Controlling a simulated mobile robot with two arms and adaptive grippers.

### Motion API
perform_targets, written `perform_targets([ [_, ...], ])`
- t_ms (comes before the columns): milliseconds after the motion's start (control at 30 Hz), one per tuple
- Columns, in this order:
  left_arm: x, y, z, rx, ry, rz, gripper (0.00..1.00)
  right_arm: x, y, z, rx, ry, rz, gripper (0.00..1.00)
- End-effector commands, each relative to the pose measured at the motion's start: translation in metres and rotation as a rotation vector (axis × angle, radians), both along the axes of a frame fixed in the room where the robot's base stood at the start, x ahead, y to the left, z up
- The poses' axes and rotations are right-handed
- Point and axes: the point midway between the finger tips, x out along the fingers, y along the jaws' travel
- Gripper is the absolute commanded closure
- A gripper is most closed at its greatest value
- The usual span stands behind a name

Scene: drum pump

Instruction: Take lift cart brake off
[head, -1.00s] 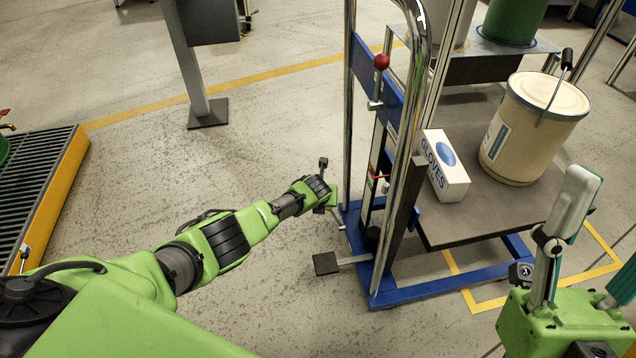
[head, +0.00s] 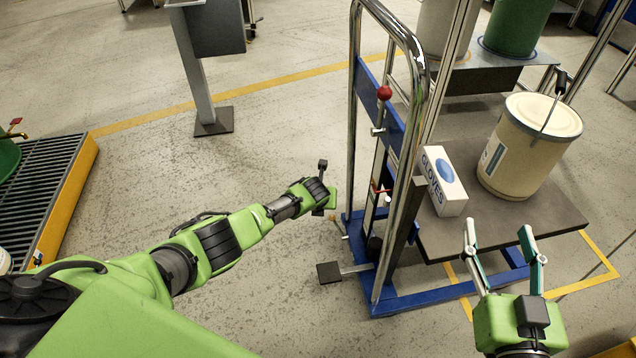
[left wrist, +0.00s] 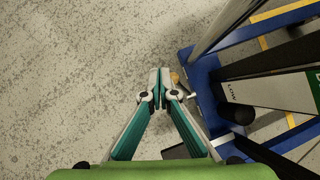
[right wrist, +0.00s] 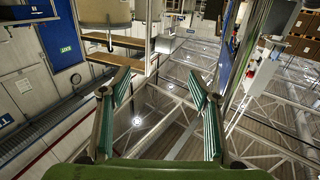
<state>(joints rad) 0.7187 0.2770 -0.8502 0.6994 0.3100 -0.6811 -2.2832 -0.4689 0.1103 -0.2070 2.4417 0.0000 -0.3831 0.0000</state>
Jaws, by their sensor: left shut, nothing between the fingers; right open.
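The lift cart (head: 384,310) has a blue base, a chrome handle and a red-knobbed lever (head: 381,110). A black foot pad (head: 329,272) sticks out left from its base, with a small yellow-tipped lever (head: 338,226) above it. My left gripper (left wrist: 160,75) is shut and empty beside the cart's left side. In the left wrist view the yellow tip (left wrist: 174,77) is just right of its fingertips; I cannot tell whether they touch. In the head view my left wrist hides the fingers. My right gripper (head: 498,230) is open and empty, in front of the platform.
The cart's dark platform (head: 505,232) carries a gloves box (head: 443,185) and a beige drum (head: 527,150). A grey post (head: 197,75) stands on the floor behind. A yellow-edged grate (head: 72,190) is at the left. The floor between is clear.

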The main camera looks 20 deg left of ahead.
Motion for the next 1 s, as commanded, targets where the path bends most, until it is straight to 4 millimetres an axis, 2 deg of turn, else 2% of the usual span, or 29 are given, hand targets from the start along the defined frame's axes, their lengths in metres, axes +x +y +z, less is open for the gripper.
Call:
perform_targets([
  [33,0.001,0.003,0.008,0.002,0.0,0.0,1.0,-0.001,-0.002,-0.01,-0.014,0.056,-0.004,0.43],
  [267,0.003,0.01,0.03,0.002,-0.002,0.0,1.0,-0.016,-0.013,-0.064,-0.078,0.308,-0.02,0.43],
  [500,0.005,0.017,0.05,0.002,-0.001,0.0,1.0,-0.044,-0.027,-0.11,-0.131,0.539,-0.036,0.43],
  [700,0.006,0.021,0.058,0.001,0.0,0.0,1.0,-0.06,-0.034,-0.129,-0.156,0.646,-0.043,0.43],
  [1000,0.006,0.021,0.06,0.001,0.0,0.0,1.0,-0.066,-0.035,-0.135,-0.163,0.676,-0.044,0.43],
])
